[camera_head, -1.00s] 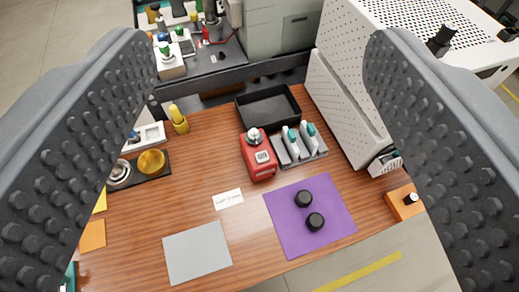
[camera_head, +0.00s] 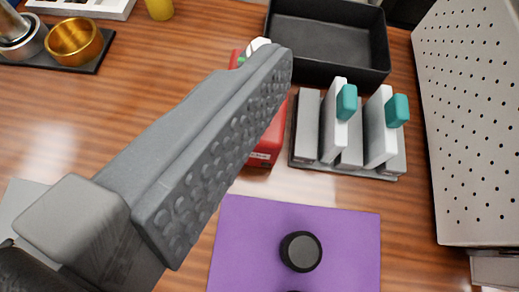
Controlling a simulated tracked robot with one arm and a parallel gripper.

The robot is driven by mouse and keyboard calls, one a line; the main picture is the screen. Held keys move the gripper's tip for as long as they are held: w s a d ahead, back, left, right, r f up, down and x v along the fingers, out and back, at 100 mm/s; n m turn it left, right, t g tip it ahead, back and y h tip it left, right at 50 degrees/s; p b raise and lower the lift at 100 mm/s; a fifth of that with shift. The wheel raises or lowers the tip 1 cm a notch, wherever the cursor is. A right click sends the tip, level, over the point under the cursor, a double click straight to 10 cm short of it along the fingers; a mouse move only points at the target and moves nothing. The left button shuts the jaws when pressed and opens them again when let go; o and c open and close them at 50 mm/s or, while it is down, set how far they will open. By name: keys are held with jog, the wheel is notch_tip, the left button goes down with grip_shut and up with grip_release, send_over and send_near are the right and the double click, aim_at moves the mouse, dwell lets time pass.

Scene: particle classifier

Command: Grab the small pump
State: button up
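A red box-shaped device (camera_head: 268,142) stands on the wooden table, just above the purple mat. It may be the small pump, but the frames do not settle this. One finger of my gripper (camera_head: 265,95) crosses from the lower left and hides most of the device's left side and top. Its studded pad is bare and faces right. The other finger is out of view, and nothing is seen held. I cannot tell whether the finger touches the red device or is above it.
A grey rack (camera_head: 315,165) with white upright parts and teal knobs stands close right of the red device. A black tray (camera_head: 330,45) is behind, and a perforated white panel (camera_head: 470,120) bounds the right. A purple mat (camera_head: 240,250) bears a black knob (camera_head: 300,251). A brass bowl (camera_head: 73,40) is upper left.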

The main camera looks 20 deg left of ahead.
notch_tip(320, 180, down, 10)
jog(key=a+y, duration=0.1)
jog(key=y, duration=0.1)
jog(key=n+g+y, duration=0.1)
jog(key=y, duration=0.1)
send_near(265, 154)
jog(key=shift+a+f, duration=0.3)
jog(key=shift+a, duration=0.4)
jog(key=shift+a+f, duration=0.15)
jog(key=shift+f, duration=0.05)
jog(key=b+x, duration=0.1)
jog(key=x, duration=0.6)
jog(key=shift+w+a, duration=0.25)
jog(key=shift+w, duration=0.05)
jog(key=shift+w+a+f+b, duration=0.15)
jog(key=shift+w+a+b, duration=0.15)
jog(key=shift+w, duration=0.4)
jog(key=shift+w+a+f+b, duration=0.1)
jog(key=shift+w+a+b, duration=0.2)
jog(key=shift+w, duration=0.45)
jog(key=shift+w+a+f+b, duration=0.2)
jog(key=shift+w+a, duration=0.1)
jog(key=shift+w, duration=0.4)
jog(key=shift+w+a+f, duration=0.2)
jog(key=shift+w, duration=0.35)
